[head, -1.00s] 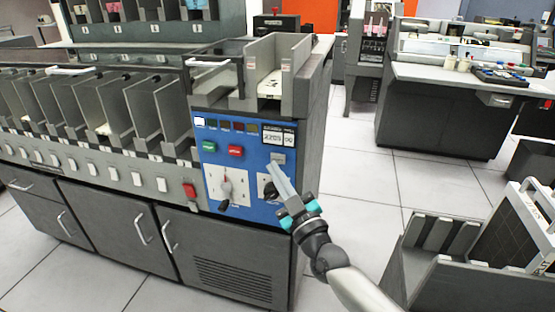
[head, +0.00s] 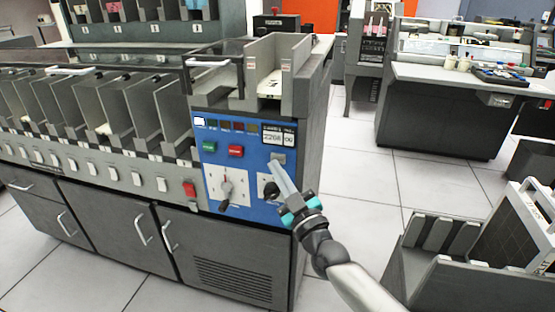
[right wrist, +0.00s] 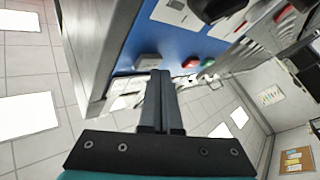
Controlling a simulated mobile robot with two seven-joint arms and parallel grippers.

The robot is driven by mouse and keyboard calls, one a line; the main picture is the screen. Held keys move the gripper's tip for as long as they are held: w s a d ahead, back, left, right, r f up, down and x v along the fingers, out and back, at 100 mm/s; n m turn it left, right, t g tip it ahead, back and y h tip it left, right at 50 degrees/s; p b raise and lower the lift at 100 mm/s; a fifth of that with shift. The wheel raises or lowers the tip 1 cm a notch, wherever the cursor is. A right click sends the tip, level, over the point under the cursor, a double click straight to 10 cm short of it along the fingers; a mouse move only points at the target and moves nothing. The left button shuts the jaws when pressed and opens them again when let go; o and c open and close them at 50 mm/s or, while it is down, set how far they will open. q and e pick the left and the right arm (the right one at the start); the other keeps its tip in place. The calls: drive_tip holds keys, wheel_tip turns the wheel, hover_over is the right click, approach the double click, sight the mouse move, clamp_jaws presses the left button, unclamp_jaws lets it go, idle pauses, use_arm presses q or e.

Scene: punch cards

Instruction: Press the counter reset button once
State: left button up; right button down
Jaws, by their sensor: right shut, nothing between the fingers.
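The blue control panel (head: 246,190) is on the end of the grey machine. Its counter display (head: 278,138) shows digits, and a small grey button (head: 278,157) sits just below it. In the right wrist view the grey button (right wrist: 148,61) is close to my fingertips. My right gripper (head: 274,165) is shut and empty, its fingers pointing at the panel just below the button; it also shows in the right wrist view (right wrist: 160,74). I cannot tell whether the tips touch the button. My left gripper is not in view.
Green (head: 209,147) and red (head: 235,151) buttons and two knobs, one at lower left (head: 226,191) and one by my fingers (head: 271,189), share the panel. A grey card rack (head: 440,265) stands at lower right. Open tiled floor lies right of the machine.

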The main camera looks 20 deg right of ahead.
drive_tip(key=shift+w+d, duration=0.3)
drive_tip(key=shift+w, duration=0.1)
idle(0.8)
drive_tip(key=shift+s+a+p, duration=0.5)
drive_tip(key=shift+s+p, duration=0.1)
drive_tip(key=shift+s, duration=0.15)
drive_tip(key=s+a+p, duration=0.1)
drive_tip(key=s, duration=0.1)
drive_tip(key=s+a+p, duration=0.2)
drive_tip(key=shift+s, duration=0.1)
idle(0.5)
idle(0.6)
